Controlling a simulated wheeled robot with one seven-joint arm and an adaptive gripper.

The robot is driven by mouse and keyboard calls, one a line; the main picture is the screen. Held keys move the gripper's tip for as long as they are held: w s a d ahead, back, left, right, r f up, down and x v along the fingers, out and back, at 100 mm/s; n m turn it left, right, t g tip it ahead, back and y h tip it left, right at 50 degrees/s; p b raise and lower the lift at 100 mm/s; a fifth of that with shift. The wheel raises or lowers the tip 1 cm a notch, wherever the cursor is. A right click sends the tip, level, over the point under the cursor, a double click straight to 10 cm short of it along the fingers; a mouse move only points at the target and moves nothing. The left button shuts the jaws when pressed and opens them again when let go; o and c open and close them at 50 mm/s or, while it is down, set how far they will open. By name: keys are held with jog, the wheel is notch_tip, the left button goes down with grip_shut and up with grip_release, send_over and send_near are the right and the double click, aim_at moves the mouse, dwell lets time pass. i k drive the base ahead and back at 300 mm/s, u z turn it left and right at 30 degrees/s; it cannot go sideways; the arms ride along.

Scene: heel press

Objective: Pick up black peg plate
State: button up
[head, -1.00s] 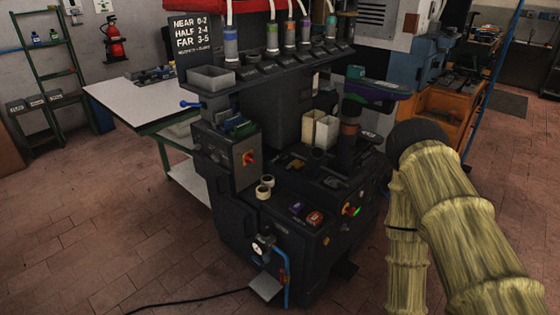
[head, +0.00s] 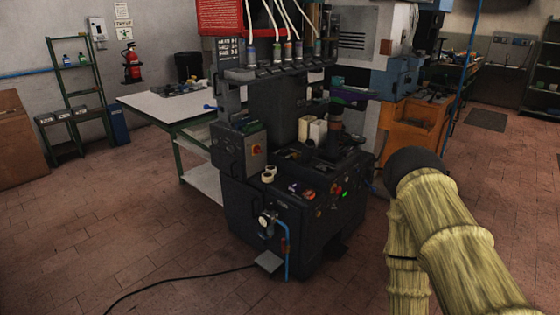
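I cannot make out a black peg plate for certain. The dark heel press (head: 245,205) stands in the middle of the head view, with small dark parts on its work deck (head: 300,172) that are too small to tell apart. My arm (head: 450,225), in a straw-coloured sleeve with a dark joint, fills the lower right, in front of the floor to the right of the press. My gripper does not show in this view.
A white-topped table (head: 165,105) stands behind the press on the left. An orange cabinet (head: 410,125) stands behind it on the right. A black cable (head: 180,285) and a foot pedal (head: 269,262) lie at the press's front. The floor at left is open.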

aim_at(282, 152)
jog(key=u, duration=0.7)
jog(key=i, duration=1.35)
jog(key=z, duration=0.85)
